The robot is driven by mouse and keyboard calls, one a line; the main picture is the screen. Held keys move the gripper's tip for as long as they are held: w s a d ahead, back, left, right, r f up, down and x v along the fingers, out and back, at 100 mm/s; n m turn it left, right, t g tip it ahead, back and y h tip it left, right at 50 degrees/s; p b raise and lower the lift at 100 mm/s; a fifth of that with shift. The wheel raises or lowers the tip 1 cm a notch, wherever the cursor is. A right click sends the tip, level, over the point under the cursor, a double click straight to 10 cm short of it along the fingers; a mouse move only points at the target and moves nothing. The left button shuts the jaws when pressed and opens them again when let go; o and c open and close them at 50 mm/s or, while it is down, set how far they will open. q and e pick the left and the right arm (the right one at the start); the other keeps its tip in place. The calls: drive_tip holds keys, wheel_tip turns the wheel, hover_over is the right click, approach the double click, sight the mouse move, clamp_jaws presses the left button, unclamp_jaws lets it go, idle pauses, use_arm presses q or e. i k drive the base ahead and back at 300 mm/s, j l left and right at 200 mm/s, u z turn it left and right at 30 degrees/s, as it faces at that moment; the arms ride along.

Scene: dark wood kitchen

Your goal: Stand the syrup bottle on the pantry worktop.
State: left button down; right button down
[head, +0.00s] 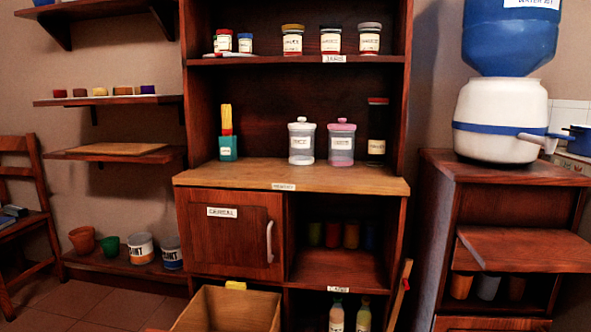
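The pantry worktop (240,178) is a light wood surface across the middle of the dark cabinet, with a small label on its front edge. A tall dark container (377,130) with a dark red lid and a pale label stands upright at its right end. I cannot read which container is the syrup bottle. Neither of my grippers is in view.
The worktop also holds a teal box (228,148) of yellow sticks, a clear white-lidded jar (302,142) and a pink-lidded jar (342,143). Its front strip and left end are bare. An open wooden box (228,306) stands below the shut cereal door (230,233).

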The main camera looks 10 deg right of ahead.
sight(324, 177)
drive_tip(key=i+l+z, duration=0.2)
drive_tip(key=i, duration=0.3)
drive_tip(key=i+l+z, duration=0.1)
drive_tip(key=i+z, duration=0.15)
drive_tip(key=i, duration=0.2)
